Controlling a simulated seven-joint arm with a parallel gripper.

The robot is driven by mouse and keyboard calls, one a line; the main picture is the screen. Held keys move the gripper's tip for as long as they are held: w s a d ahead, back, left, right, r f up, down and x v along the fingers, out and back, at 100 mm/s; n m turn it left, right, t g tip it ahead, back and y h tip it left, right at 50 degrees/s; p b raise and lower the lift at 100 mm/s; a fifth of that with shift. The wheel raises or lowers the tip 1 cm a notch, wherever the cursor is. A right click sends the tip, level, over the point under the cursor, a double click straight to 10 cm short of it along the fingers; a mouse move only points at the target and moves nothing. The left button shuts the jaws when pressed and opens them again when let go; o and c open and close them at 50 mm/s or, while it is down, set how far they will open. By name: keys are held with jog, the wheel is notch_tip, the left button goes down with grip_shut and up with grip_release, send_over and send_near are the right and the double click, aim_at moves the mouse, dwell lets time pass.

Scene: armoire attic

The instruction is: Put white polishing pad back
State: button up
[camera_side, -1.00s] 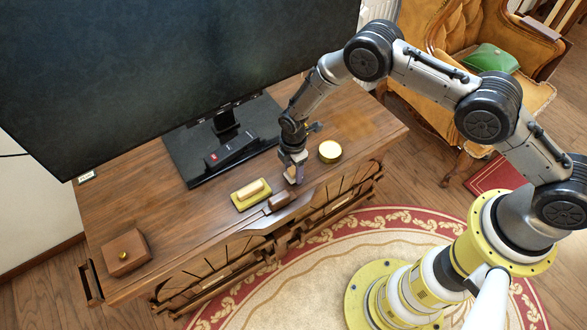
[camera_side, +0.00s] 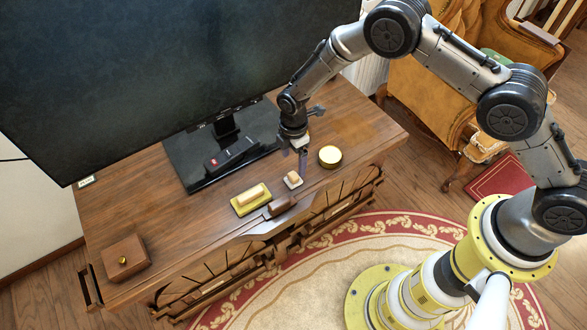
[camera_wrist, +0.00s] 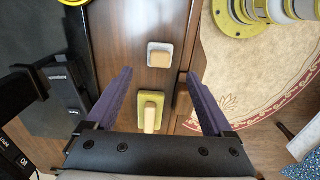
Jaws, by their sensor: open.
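The white polishing pad (camera_side: 292,183), with a wooden grip on top, lies on the wooden desk near its front edge. It also shows in the wrist view (camera_wrist: 151,47), ahead of the fingertips. My gripper (camera_side: 300,152) is above the pad, apart from it. In the wrist view, its purple fingers (camera_wrist: 160,73) are spread wide with nothing between them at their tips. A yellow polishing pad (camera_side: 239,206) with a wooden grip lies just left of the white pad; in the wrist view it (camera_wrist: 141,126) is between the fingers and the camera side, below them.
A round yellow tin (camera_side: 330,156) stands right of the white pad. A dark brown block (camera_side: 280,206) is at the desk's front edge. A wooden box (camera_side: 125,258) sits at the left end. The large monitor (camera_side: 180,75) and its black base fill the back. The desk's right end is clear.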

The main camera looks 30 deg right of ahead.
jog(key=shift+r, duration=2.15)
notch_tip(320, 180, up, 12)
jog(key=m+t, duration=0.1)
jog(key=m, duration=0.2)
send_over(294, 175)
jog(key=d, duration=0.4)
jog(key=s+d+r+m+t, duration=0.1)
jog(key=s+d+r+m, duration=0.25)
jog(key=r, duration=0.45)
jog(key=s+d+r+m+t, duration=0.1)
jog(key=s+d+r+m, duration=0.1)
jog(key=s+d+r, duration=0.4)
jog(key=s+d+r+m+t, duration=0.1)
jog(key=s+r+m, duration=0.1)
jog(key=s, duration=0.5)
jog(key=s+d+r+m, duration=0.2)
jog(key=s+r+m, duration=0.1)
jog(key=s, duration=0.4)
jog(key=s+d+r+m+t, duration=0.1)
jog(key=s+d+r+m, duration=0.1)
jog(key=s+m, duration=0.2)
jog(key=s, duration=0.3)
jog(key=shift+s+r+t, duration=0.15)
jog(key=shift+s+t, duration=0.05)
jog(key=shift+t, duration=0.1)
